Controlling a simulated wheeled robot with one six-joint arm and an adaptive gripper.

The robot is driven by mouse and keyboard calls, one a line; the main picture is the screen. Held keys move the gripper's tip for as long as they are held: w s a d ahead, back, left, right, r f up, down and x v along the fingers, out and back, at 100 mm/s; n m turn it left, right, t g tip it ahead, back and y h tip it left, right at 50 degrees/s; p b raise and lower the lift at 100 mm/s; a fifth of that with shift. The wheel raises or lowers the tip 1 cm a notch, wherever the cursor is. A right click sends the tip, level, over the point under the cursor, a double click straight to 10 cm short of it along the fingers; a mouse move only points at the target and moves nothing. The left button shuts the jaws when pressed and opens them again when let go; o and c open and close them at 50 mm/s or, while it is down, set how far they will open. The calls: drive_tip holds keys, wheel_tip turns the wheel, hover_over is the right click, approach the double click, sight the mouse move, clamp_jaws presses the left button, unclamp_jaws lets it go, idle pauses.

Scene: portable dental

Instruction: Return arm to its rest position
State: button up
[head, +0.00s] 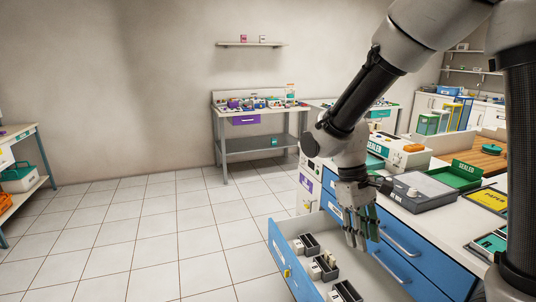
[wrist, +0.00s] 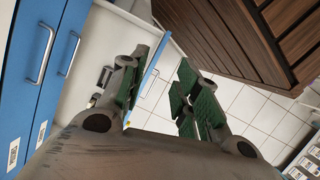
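My gripper (head: 361,228) hangs pointing down over the open drawer (head: 281,247) of the blue-fronted cabinet in the head view. My arm comes down from the upper right. In the wrist view, the two green-padded fingers of my gripper (wrist: 162,88) stand apart with nothing between them. The white drawer interior (wrist: 104,40) shows behind the left finger. How high the fingertips are above the drawer floor is hard to tell.
Small black bins (head: 325,270) stand in the drawer. Blue closed drawers (head: 398,240) are right beside my gripper. The counter above carries a grey lidded box (head: 422,192) and a green tray (head: 458,175). The tiled floor (head: 150,235) at left is clear.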

drive_tip(key=s+d+r+m+t+y, duration=0.1)
drive_tip(key=s+d+r+m+t, duration=0.2)
drive_tip(key=s+d+r, duration=0.2)
drive_tip(key=s+d+r+m+t+y, duration=0.1)
drive_tip(key=s+d+r+m+t, duration=0.2)
drive_tip(key=d+r, duration=0.6)
drive_tip(key=s+t, duration=0.1)
drive_tip(key=s, duration=0.1)
drive_tip(key=shift+s+d+r, duration=0.15)
drive_tip(key=shift+s+r, duration=0.2)
drive_tip(key=shift+r, duration=0.05)
